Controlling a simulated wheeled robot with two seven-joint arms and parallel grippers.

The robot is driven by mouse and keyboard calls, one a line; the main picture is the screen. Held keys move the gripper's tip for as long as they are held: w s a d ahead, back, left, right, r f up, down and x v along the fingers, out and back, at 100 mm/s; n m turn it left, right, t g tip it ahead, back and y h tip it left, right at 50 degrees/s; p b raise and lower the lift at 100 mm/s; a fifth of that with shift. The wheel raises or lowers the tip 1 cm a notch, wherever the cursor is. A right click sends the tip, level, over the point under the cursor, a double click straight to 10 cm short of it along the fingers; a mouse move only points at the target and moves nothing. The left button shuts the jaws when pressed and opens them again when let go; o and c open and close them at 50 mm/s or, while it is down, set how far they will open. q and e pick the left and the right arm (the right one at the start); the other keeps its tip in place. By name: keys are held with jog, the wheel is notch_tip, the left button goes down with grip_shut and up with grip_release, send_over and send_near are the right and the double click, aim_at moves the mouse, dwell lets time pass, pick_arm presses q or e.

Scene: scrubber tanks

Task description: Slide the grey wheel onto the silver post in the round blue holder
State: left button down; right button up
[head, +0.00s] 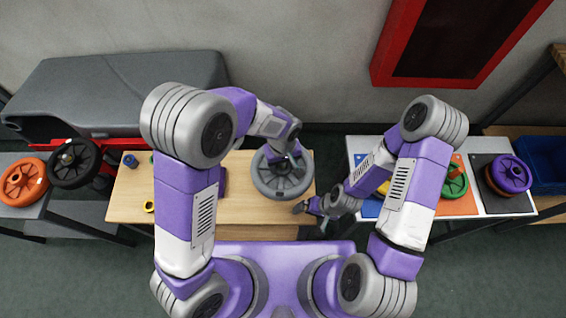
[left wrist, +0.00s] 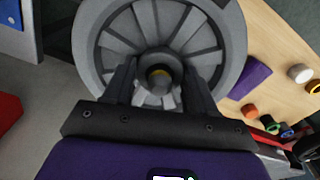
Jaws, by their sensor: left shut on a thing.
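The grey wheel (head: 264,181) is at the right end of the wooden table, its spoked face towards the head camera. My left gripper (head: 291,160) is at its hub. In the left wrist view, the fingers of my left gripper (left wrist: 156,78) are shut on the hub of the wheel (left wrist: 228,45), with a yellowish centre between them. Whether the wheel touches the table is unclear. My right gripper (head: 305,207) is low beside the wheel, at the table's right edge; its jaws are too small to read. I cannot make out the round blue holder or silver post; my right arm covers part of the right table.
The wooden table (head: 130,205) carries small coloured parts at its left. The right table (head: 484,203) holds a green wheel (head: 455,187) and a purple wheel (head: 511,174). Orange (head: 20,183) and black (head: 72,164) wheels stand far left. A gap separates the wooden and right tables.

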pick_arm(q)
jog(key=shift+s+d+f, duration=0.1)
jog(key=shift+s+f, duration=0.1)
pick_arm(e)
jog(key=shift+s+d+f, duration=0.1)
jog(key=shift+f, duration=0.25)
pick_arm(q)
jog(key=shift+c, duration=1.7)
grip_release()
jog(key=shift+o, duration=0.4)
jog(key=shift+w+r, duration=0.1)
jog(key=shift+r, duration=0.1)
pick_arm(e)
jog(key=shift+r, duration=0.1)
pick_arm(q)
jog(key=shift+w+a+r+p, duration=0.2)
jog(key=shift+r+p, duration=0.45)
jog(key=shift+r, duration=0.1)
pick_arm(e)
jog(key=shift+r, duration=0.5)
pick_arm(q)
jog(key=shift+r+p, duration=0.45)
jog(key=shift+r, duration=0.15)
pick_arm(e)
jog(key=shift+r, duration=0.5)
